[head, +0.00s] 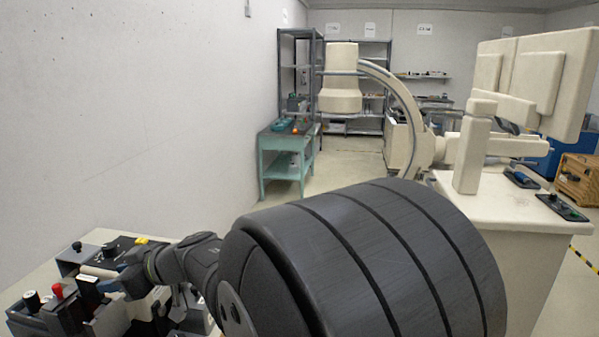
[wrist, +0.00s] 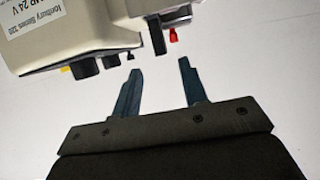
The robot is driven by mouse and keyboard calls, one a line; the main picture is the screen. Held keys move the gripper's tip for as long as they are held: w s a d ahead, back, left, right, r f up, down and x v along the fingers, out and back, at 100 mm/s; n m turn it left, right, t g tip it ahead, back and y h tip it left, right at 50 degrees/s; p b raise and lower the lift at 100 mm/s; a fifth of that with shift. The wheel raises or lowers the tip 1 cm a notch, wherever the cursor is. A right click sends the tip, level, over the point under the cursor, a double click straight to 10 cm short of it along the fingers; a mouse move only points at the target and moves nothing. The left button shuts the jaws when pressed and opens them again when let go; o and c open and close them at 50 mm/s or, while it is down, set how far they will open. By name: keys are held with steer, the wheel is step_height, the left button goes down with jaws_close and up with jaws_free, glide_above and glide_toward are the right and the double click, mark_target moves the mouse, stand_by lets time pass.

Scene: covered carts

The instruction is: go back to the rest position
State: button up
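My gripper (wrist: 158,88) shows in the wrist view with its two dark blue-grey fingers spread wide apart. Nothing is between the fingers. Beyond the fingertips is a cream-coloured unit (wrist: 105,30) with a "24 V" label, black knobs and a red-tipped part (wrist: 173,36) along its edge. The fingers look apart from it. In the head view my dark arm fills the lower middle and reaches to the lower left, over a bench with equipment.
On the bench at lower left stand black boxes with a red knob (head: 57,291) and a black knob (head: 32,301). A plain wall (head: 130,110) runs close along the left. A cream C-arm machine (head: 480,150) stands on the right. A green cart (head: 285,145) stands farther back.

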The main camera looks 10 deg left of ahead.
steer(key=v, duration=0.7)
glide_toward(86, 278)
steer(key=x, duration=0.3)
steer(key=f+x, duration=0.1)
steer(key=x, duration=0.6)
steer(key=shift+d+f, duration=0.15)
steer(key=shift+f, duration=0.1)
step_height(86, 278, up, 4)
steer(key=shift+f, duration=0.2)
steer(key=shift+r, duration=0.75)
